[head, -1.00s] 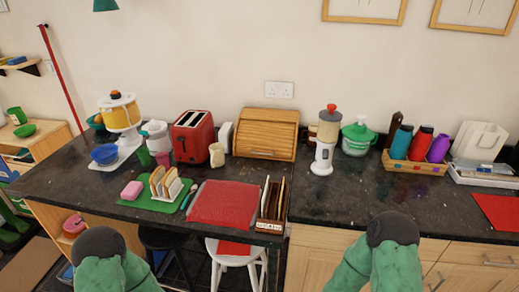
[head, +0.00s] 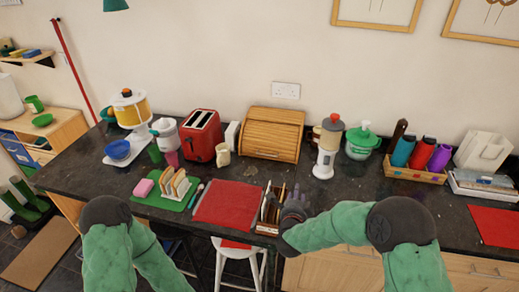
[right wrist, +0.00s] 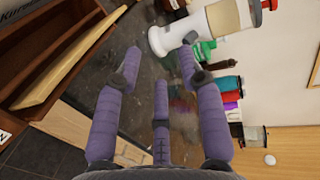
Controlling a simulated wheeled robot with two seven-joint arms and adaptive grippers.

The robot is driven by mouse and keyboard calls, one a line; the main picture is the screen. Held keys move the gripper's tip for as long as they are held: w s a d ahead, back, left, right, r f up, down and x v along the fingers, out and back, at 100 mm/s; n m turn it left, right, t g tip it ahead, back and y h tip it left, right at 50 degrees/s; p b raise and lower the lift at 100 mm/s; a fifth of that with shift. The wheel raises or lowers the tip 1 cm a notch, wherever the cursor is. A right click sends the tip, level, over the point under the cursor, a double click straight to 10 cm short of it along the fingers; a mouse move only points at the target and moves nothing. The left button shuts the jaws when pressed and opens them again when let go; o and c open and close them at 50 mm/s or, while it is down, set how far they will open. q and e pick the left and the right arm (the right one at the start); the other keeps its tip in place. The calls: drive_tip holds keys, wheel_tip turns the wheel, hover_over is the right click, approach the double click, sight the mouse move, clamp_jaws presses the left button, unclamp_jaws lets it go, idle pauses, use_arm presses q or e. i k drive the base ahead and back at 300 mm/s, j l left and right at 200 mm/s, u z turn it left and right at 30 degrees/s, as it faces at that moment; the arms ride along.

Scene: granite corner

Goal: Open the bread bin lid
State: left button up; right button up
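The bread bin (head: 271,135) is a light wooden box with a slatted roll-front lid. It stands against the wall at the back of the dark counter, and its lid looks closed. My right gripper (head: 294,203) is raised at the counter's front edge, in front of the bin and apart from it, beside the wooden rack. In the right wrist view its purple fingers (right wrist: 158,72) are spread with nothing between them. The bin cannot be made out in that view. My left arm shows at lower left in the head view, but its gripper is out of view.
The wooden rack (head: 266,228) with upright boards is close left of my right gripper. A white grinder (head: 326,155) stands right of the bin; a red toaster (head: 203,135) and cream mug (head: 222,155) stand left. A red mat (head: 229,204) lies in front.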

sight(263, 135)
drive_tip(key=i+j, duration=0.65)
drive_tip(key=i, duration=0.15)
